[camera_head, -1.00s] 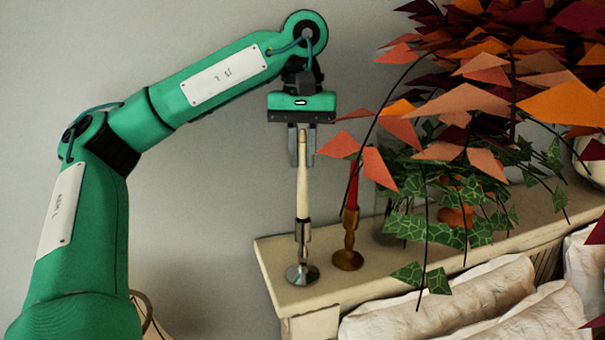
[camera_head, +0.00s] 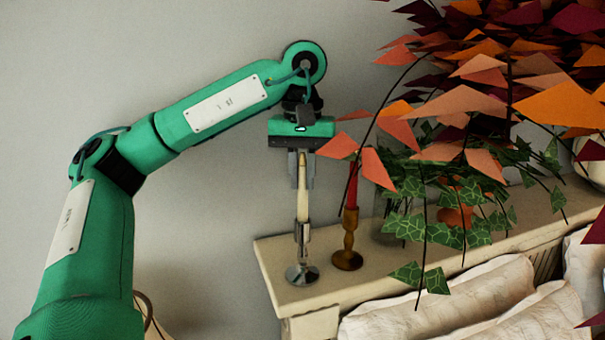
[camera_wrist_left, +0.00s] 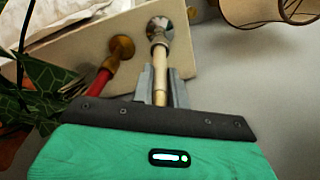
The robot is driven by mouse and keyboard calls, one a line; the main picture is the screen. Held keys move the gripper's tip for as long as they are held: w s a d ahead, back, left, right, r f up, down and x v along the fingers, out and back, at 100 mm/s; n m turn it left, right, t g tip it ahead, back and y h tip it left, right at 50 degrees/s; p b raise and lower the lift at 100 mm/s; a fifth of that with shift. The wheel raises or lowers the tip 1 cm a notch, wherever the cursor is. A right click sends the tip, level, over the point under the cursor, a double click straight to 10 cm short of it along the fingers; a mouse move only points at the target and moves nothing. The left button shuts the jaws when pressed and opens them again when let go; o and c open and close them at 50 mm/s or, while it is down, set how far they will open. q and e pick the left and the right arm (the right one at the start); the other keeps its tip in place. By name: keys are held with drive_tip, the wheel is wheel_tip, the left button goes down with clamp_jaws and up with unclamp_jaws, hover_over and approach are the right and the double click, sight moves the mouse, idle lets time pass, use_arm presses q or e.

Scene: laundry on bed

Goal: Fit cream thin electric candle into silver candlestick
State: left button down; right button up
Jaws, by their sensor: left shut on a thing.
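The cream thin candle (camera_head: 304,205) stands upright with its lower end at the silver candlestick's cup; it also shows in the left wrist view (camera_wrist_left: 160,62). The silver candlestick (camera_head: 302,273) stands on the shelf near its left end, and it shows in the left wrist view too (camera_wrist_left: 159,30). My left gripper (camera_head: 301,184) points down from above and is shut on the candle's upper part. In the left wrist view its fingers (camera_wrist_left: 160,84) lie on either side of the candle. How deep the candle sits in the cup cannot be told. My right gripper is not in view.
A red candle (camera_head: 352,186) in a brass candlestick (camera_head: 348,246) stands just right of the silver one. Orange leaves and green ivy (camera_head: 430,232) hang close on the right. The cream shelf (camera_head: 268,262) ends at the left. A lampshade (camera_wrist_left: 265,10) shows in the wrist view.

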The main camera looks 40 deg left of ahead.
use_arm(q)
drive_tip(key=c, duration=1.4)
unclamp_jaws()
drive_tip(key=shift+f, duration=0.15)
drive_tip(key=shift+c, duration=0.2)
drive_tip(key=shift+o, duration=0.3)
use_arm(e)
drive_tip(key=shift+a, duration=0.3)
use_arm(q)
drive_tip(key=shift+r, duration=0.25)
drive_tip(key=shift+r, duration=1.1)
wheel_tip(320, 180, up, 7)
drive_tip(key=shift+r, duration=1.3)
